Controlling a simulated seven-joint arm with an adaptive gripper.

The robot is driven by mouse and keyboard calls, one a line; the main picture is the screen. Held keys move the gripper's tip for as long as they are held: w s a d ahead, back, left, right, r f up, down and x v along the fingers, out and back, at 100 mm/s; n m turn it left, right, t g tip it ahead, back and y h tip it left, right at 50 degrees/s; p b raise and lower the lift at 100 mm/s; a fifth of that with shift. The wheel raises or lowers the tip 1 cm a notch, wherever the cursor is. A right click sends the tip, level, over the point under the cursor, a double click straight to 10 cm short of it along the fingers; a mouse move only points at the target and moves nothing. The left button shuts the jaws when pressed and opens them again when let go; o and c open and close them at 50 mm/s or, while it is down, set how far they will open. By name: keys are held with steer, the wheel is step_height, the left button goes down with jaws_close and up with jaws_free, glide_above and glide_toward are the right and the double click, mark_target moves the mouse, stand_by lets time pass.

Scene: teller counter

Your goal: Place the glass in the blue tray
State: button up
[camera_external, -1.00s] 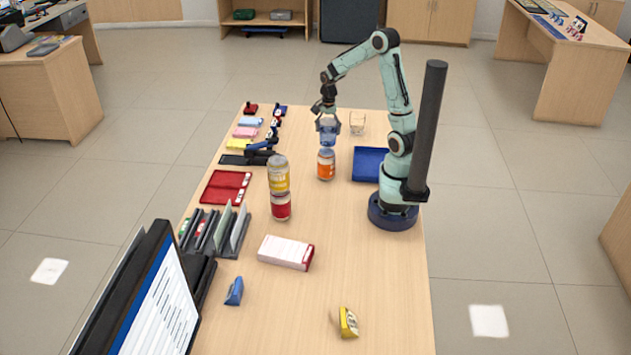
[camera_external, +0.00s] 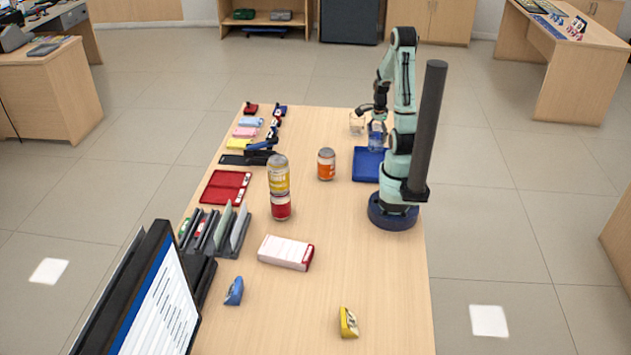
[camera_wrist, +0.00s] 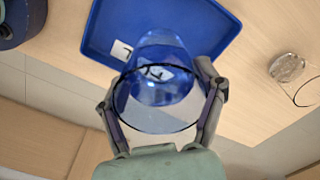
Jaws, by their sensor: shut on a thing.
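My gripper (camera_external: 375,121) is shut on a clear glass (camera_wrist: 157,95), with one finger on each side of it in the wrist view. In the external view the glass (camera_external: 376,140) is at the far part of the blue tray (camera_external: 367,168), overlapping its far edge. In the wrist view the blue tray (camera_wrist: 105,30) shows behind and through the glass, with a white label on it. I cannot tell whether the glass touches the tray. A second clear glass (camera_external: 357,123) stands on the table left of my gripper; it also shows in the wrist view (camera_wrist: 288,69).
A red-and-white box (camera_external: 285,252) lies nearer. Staplers and note pads line the left edge.

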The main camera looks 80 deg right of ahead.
mark_target(378, 144)
steer(key=f, duration=0.4)
steer(key=shift+s, duration=0.3)
steer(key=shift+f, duration=1.95)
steer(key=o, duration=1.2)
steer(key=shift+f, duration=0.15)
steer(key=shift+o, duration=0.2)
